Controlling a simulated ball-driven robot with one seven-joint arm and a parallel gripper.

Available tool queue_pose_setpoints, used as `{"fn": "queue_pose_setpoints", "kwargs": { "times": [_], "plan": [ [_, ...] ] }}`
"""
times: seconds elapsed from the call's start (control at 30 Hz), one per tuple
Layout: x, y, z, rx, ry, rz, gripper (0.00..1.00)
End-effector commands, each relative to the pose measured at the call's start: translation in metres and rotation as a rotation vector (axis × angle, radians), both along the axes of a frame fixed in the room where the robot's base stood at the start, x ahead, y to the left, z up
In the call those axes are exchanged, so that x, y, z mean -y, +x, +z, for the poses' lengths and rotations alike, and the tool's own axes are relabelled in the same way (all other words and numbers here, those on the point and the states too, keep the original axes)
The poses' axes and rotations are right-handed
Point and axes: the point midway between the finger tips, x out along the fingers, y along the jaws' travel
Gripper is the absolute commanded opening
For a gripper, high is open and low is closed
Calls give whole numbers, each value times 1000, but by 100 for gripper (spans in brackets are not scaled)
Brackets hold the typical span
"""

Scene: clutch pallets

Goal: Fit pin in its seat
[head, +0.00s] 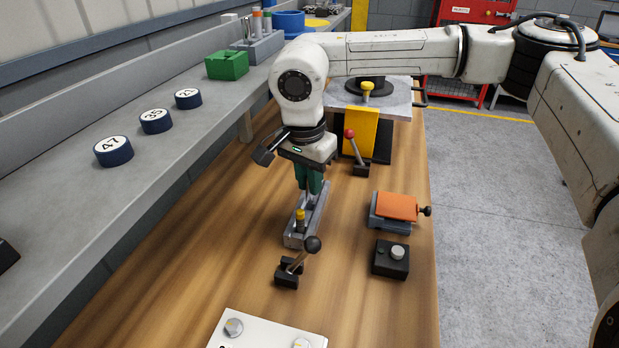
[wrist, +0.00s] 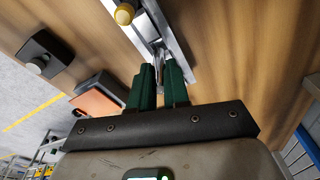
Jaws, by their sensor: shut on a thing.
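A narrow grey metal block (head: 294,240) lies on the wooden bench, and it also shows at the top of the wrist view (wrist: 178,32). My gripper (head: 309,186) points down over the block's far part. In the wrist view, its green fingers (wrist: 160,80) are shut on a slim grey pin (wrist: 159,70). The pin's lower end is at or just above the block. I cannot tell whether it is in a seat; fingers hide most of it.
A black-knobbed lever (head: 298,262) stands close in front of the block. To the right are an orange-topped box (head: 397,206), a button box (head: 391,259) and a red-knobbed lever (head: 356,152). A white panel (head: 265,335) lies near. Numbered discs (head: 156,121) sit on the left ledge.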

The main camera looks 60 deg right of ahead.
Motion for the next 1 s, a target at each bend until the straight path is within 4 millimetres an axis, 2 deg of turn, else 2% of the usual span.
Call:
{"fn": "queue_pose_setpoints", "kwargs": {
  "times": [0.47, 1.0],
  "plan": [
    [0, 0, 0, 1, 0, 0, 0],
    [0, 0, -12, 1, 0, 0, 0]
  ]
}}
